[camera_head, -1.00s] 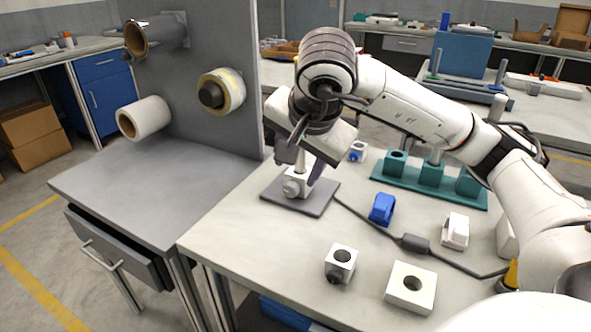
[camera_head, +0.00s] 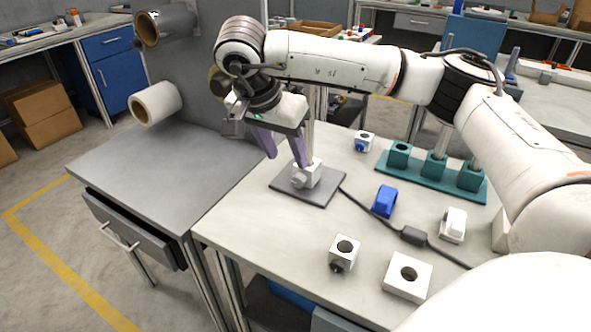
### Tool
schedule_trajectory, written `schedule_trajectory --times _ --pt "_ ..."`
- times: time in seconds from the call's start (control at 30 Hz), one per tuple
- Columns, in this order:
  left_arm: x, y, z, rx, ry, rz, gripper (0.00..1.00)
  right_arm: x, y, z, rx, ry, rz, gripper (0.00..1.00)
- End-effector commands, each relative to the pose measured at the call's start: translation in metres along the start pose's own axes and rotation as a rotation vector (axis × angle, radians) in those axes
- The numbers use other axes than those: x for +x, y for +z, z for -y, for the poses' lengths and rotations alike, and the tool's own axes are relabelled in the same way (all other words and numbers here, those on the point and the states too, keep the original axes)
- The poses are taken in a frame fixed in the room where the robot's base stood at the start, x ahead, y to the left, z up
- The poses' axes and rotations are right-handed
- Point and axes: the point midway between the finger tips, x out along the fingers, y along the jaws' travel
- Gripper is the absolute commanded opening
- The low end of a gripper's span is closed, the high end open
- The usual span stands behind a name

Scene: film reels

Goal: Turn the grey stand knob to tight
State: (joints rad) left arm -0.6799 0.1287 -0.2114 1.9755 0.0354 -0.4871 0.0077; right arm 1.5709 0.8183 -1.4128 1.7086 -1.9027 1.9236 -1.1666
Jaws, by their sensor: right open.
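The stand has a dark grey base plate (camera_head: 322,196) on the light table, an upright pole (camera_head: 311,128) and a white block (camera_head: 313,174) low on the pole. The grey stand knob (camera_head: 298,180) sticks out of the block's front left side. My right gripper (camera_head: 287,161) is open, with two purple fingers pointing down. One fingertip is close to the top of the block, above the knob; the other hangs to the left. I cannot tell whether the near fingertip touches the block. Nothing is between the fingers. My left gripper is not in view.
A cable (camera_head: 372,213) runs from the stand base to the right. A blue clamp (camera_head: 385,201), white blocks with holes (camera_head: 408,277) and a teal rack (camera_head: 433,170) stand nearby. A grey bench (camera_head: 150,165) with a panel and rolls is at the left.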

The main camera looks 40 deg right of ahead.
Motion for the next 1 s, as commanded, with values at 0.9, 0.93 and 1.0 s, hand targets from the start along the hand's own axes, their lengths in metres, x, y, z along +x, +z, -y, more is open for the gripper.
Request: schedule_trajectory --times 0.9,0.93,1.0 --pt "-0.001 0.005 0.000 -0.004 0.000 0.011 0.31 0.100 0.001 -0.001 0.001 -0.001 0.001 0.45" --pt "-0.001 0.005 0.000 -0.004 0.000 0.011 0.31 0.100 0.001 -0.001 0.001 -0.001 0.000 0.45" --pt "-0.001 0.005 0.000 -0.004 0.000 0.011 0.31 0.100 0.001 -0.001 0.001 -0.001 0.001 0.38"
